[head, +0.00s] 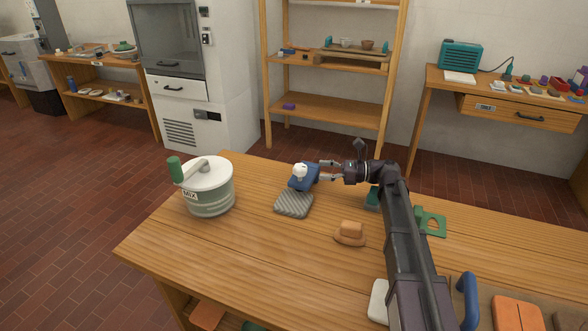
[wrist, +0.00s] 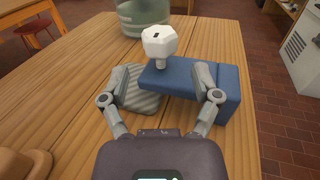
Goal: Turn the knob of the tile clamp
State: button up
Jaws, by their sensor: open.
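The tile clamp (head: 304,181) is a blue block near the back of the wooden bench. It also shows in the wrist view (wrist: 185,82). Its white faceted knob (head: 299,170) stands on a short threaded screw and has a dark mark on top in the wrist view (wrist: 160,41). A grey ribbed tile (head: 294,205) lies against the clamp. My gripper (head: 322,170) is open and empty, to the right of the knob. In the wrist view its fingers (wrist: 161,76) are spread, with the knob ahead, apart from them. I cannot tell whether the fingers touch the blue block.
A green-and-white mixing pot (head: 208,190) with a crank stands left of the clamp. A brown hat-shaped piece (head: 350,235) sits in front, and a green bracket (head: 431,222) lies to the right beyond my arm. The front left of the bench (head: 230,255) is clear.

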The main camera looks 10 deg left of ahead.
aim_at(294, 169)
jog(key=shift+s+a, duration=0.25)
jog(key=shift+a, duration=1.2)
jog(key=shift+s+a, duration=0.3)
jog(key=shift+a, duration=1.1)
jog(key=shift+s+a, duration=0.25)
jog(key=shift+a, duration=1.2)
jog(key=shift+c, duration=0.2)
jog(key=c, duration=0.9)
